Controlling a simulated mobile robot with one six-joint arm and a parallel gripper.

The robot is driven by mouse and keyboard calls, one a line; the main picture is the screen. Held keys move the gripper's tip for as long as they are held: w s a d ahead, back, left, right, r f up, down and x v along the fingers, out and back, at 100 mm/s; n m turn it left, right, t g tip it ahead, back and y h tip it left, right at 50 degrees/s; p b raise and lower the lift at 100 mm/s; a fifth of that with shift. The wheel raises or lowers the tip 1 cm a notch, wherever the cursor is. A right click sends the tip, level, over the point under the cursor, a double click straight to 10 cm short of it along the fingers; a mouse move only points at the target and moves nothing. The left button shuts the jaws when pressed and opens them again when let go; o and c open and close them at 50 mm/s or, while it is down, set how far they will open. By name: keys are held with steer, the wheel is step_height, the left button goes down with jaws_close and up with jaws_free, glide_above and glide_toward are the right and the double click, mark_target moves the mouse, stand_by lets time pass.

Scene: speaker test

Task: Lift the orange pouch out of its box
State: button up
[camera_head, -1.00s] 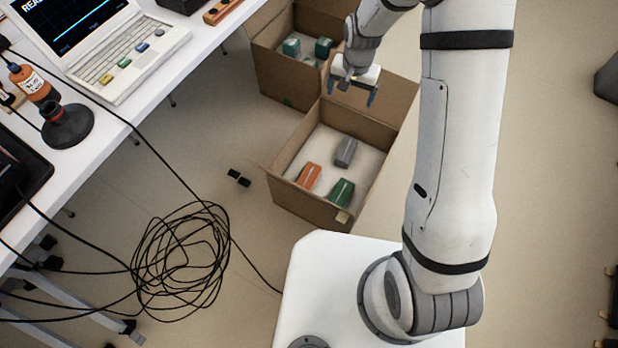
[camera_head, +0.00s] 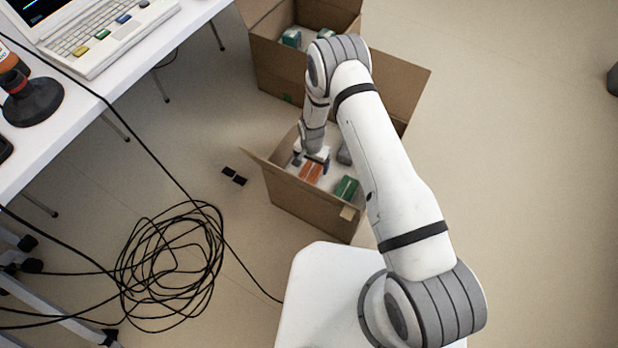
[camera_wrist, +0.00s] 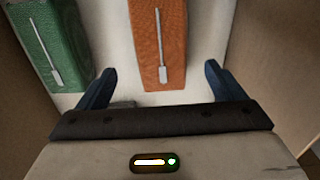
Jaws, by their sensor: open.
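The orange pouch (camera_head: 311,172) lies on the pale floor of the nearer cardboard box (camera_head: 305,206). In the wrist view the orange pouch (camera_wrist: 158,45) has a light stripe along it and lies ahead of my gripper, between the lines of its two fingers. My gripper (camera_head: 311,160) is down inside the box, just above the pouch. In the wrist view its dark blue fingers (camera_wrist: 160,86) stand wide apart with nothing between them; I cannot tell how high above the pouch they are.
A green pouch (camera_head: 346,188) lies right of the orange one, and a grey one (camera_head: 344,153) is partly hidden by my arm. A second box (camera_head: 283,72) stands behind. Coiled black cable (camera_head: 172,265) lies on the floor, left. A white table (camera_head: 75,115) stands upper left.

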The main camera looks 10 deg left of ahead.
mark_target(309, 173)
steer(key=f, duration=0.1)
steer(key=f+b, duration=0.1)
steer(key=f, duration=0.1)
steer(key=s+f+b, duration=0.1)
steer(key=f, duration=0.1)
steer(key=shift+s+a+f, duration=0.1)
steer(key=shift+a+f, duration=0.15)
steer(key=shift+a, duration=0.05)
steer(key=c, duration=1.1)
